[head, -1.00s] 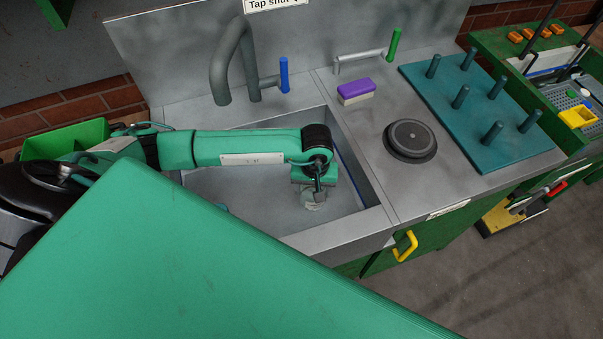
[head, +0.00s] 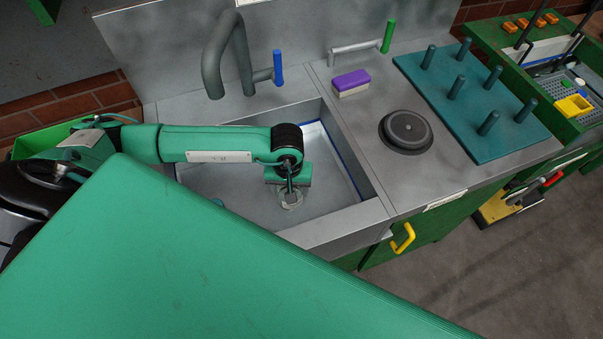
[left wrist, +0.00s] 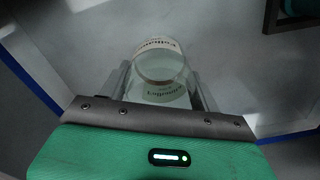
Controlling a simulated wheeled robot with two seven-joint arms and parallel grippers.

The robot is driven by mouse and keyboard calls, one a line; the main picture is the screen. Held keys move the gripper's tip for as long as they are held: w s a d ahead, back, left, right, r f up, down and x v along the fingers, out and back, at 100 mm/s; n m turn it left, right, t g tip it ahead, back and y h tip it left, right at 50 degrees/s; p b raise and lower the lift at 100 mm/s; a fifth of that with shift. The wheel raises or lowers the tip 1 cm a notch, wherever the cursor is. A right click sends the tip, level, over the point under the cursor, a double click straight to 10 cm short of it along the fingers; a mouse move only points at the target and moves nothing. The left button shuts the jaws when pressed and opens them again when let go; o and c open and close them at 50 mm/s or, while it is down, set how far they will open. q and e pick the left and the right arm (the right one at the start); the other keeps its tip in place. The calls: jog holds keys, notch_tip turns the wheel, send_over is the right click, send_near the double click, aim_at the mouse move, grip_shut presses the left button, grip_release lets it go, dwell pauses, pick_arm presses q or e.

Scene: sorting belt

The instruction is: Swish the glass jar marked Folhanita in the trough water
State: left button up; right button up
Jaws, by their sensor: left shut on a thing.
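The glass jar (left wrist: 162,72) is clear, with a pale label whose lettering I can partly read, apparently Folhanita. My left gripper (left wrist: 160,88) is shut on it, one finger on each side. In the head view the jar (head: 291,199) shows as a small pale shape below my left gripper (head: 289,190), inside the trough (head: 235,195) of the grey sink. I cannot tell how deep the jar is in the water. My right gripper is not in view.
A grey tap (head: 228,55) with a blue lever (head: 278,66) stands behind the trough. The trough's front wall (head: 335,228) is close to the jar.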

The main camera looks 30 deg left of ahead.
pick_arm(q)
jog(key=shift+s+a, duration=0.55)
jog(key=shift+s, duration=0.1)
